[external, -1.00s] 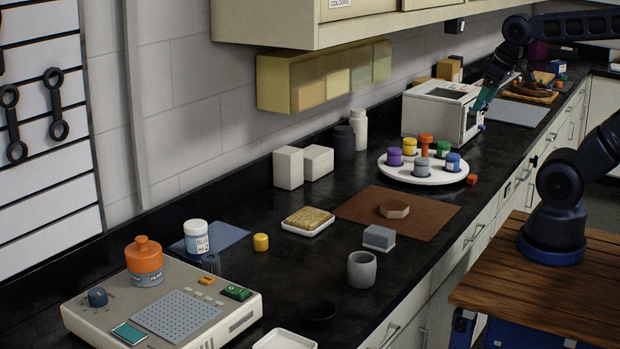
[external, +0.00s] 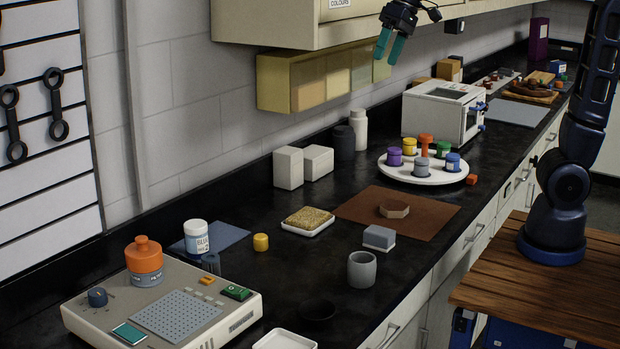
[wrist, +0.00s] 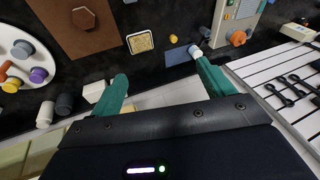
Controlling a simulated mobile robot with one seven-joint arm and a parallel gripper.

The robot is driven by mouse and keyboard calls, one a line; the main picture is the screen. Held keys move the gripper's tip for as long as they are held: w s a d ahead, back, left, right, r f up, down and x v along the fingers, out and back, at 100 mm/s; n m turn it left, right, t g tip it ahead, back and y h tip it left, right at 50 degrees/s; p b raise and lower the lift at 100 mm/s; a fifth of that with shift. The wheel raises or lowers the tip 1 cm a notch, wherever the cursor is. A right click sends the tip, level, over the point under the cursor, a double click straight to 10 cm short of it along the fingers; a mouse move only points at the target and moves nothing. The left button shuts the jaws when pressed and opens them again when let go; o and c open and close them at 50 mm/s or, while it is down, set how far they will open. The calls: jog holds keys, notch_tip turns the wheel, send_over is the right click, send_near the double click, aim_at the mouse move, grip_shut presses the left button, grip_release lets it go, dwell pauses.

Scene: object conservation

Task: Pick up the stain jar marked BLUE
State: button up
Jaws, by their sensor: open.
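The stain jar marked BLUE (external: 196,238) stands upright with a white cap and a blue-lettered label. It is on or at the edge of a blue-grey mat (external: 228,234) at the left, behind the grey device. In the wrist view the jar (wrist: 195,52) shows small at the tip of the right finger, which partly overlaps it in the picture. My gripper (external: 389,49) is open and empty, its green fingers pointing down, high above the counter near the wall cabinet. The fingers also show spread apart in the wrist view (wrist: 160,68).
A grey device (external: 165,305) with an orange-topped jar (external: 144,262) stands in front of the mat. A small yellow pot (external: 261,242) is right of it. A round white tray (external: 405,175) holds several coloured jars. The wall cabinet (external: 300,25) overhangs the back of the counter.

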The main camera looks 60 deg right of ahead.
jog(key=w+a+f+g, duration=0.1)
jog(key=w+a, duration=0.1)
jog(key=a, duration=0.8)
jog(key=w+a+f, duration=0.2)
jog(key=w+a, duration=0.1)
jog(key=a, duration=0.7)
jog(key=w+a+f+g, duration=0.1)
jog(key=w+a, duration=0.1)
jog(key=a, duration=0.8)
jog(key=m+t+h, duration=0.2)
jog(key=t+h, duration=0.2)
send_near(196, 224)
jog(key=w+f, duration=0.1)
jog(key=shift+x, duration=0.8)
jog(key=x, duration=0.4)
jog(key=shift+w+f, duration=0.15)
jog(key=shift+f, duration=0.2)
jog(key=shift+s+x, duration=0.15)
jog(key=shift+x, duration=1.15)
jog(key=shift+s+x, duration=0.1)
jog(key=shift+x, duration=1.2)
jog(key=shift+d+f, duration=0.1)
jog(key=shift+f, duration=0.05)
jog(key=shift+c, duration=0.2)
